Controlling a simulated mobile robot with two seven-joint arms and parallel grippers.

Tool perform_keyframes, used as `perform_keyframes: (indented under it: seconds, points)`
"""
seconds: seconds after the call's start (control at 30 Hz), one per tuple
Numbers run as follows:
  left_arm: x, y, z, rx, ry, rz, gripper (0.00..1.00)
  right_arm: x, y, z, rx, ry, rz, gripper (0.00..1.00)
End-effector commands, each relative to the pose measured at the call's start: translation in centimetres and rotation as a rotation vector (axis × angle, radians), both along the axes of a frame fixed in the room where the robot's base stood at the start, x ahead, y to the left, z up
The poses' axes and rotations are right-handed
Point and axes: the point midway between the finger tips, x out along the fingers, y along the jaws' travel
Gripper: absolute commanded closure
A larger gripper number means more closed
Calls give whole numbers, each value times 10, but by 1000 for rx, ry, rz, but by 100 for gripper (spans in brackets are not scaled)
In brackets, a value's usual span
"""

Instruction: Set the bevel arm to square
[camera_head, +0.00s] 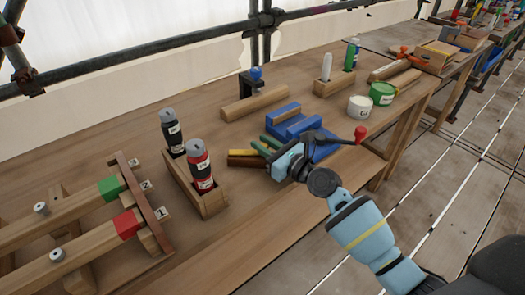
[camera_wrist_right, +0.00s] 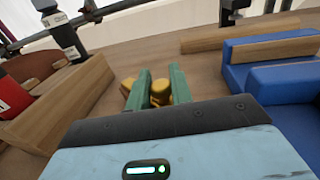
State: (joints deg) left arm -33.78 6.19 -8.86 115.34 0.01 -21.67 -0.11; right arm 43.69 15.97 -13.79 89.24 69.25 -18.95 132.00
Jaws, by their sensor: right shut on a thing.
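My right gripper (camera_head: 266,147) reaches in from the lower right of the head view, its green fingers low over the table. In the right wrist view its fingers (camera_wrist_right: 158,86) are shut on a yellow brass-coloured piece (camera_wrist_right: 159,95), which looks like part of the bevel. In the head view a yellow strip (camera_head: 241,153) and a dark brown block (camera_head: 244,162) lie beside the fingertips and look like the bevel's arm and stock. The fingers and gripper body hide much of it, so I cannot tell the arm's angle. My left gripper is not in view.
A wooden holder (camera_head: 212,203) with a red bottle (camera_head: 200,165) and a black bottle (camera_head: 172,131) stands left. A wooden bar (camera_head: 254,103) lies behind. Cans (camera_head: 360,107) stand farther right.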

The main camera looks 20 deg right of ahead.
Motion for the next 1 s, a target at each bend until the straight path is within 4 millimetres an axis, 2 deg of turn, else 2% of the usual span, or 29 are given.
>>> perform_keyframes:
  seconds: [0.03, 0.37, 0.8, 0.83, 0.97, 1.0]
  points:
    - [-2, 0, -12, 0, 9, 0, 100, 1, -1, -11, -4, 9, 22, 100]
    - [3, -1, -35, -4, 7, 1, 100, 11, -3, -8, -3, 10, 149, 100]
    - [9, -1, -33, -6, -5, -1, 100, 12, -2, -3, -5, 5, 174, 100]
    - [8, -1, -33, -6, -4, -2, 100, 12, -2, -3, -5, 5, 174, 76]
    - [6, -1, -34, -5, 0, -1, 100, 12, -3, -2, -4, 3, 173, 58]
    - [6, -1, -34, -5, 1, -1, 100, 12, -2, -1, -4, 2, 173, 57]
